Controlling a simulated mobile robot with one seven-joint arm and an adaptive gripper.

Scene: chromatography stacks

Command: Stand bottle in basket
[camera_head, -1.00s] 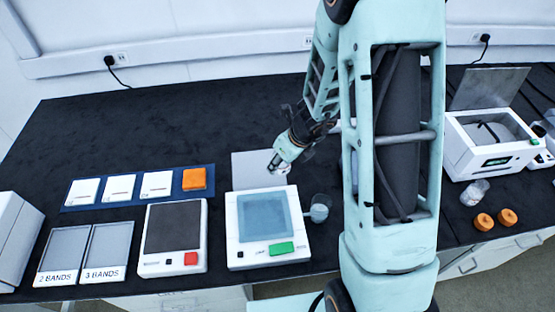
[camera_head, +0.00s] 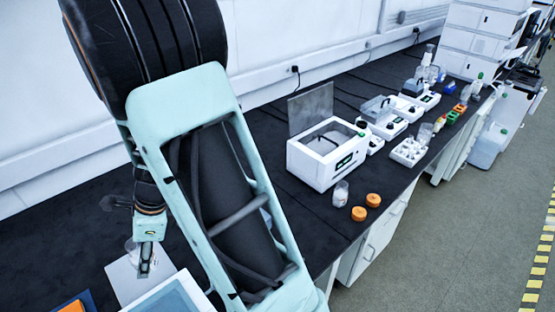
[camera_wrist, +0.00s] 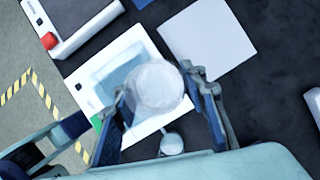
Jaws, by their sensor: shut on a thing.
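My gripper (camera_head: 146,268) hangs low at the left of the head view. It is shut on a clear round bottle (camera_wrist: 158,85), which sits between its two fingers (camera_wrist: 160,112) in the wrist view; the bottle's contents are hard to make out. In the head view the held bottle (camera_head: 130,246) is faint and partly hidden. An open white bath (camera_head: 316,170) with a raised grey lid (camera_head: 312,112) stands on the bench to the right, well apart from my gripper. A thin dark line shows inside it; I cannot tell whether that is the basket.
A clear jar (camera_head: 340,196) and two orange caps (camera_head: 373,200) stand before the bath, near the bench's front edge. Below my gripper are a white device (camera_wrist: 152,118), a white sheet (camera_wrist: 207,38) and a small clear vessel (camera_wrist: 172,144). More instruments line the bench at right.

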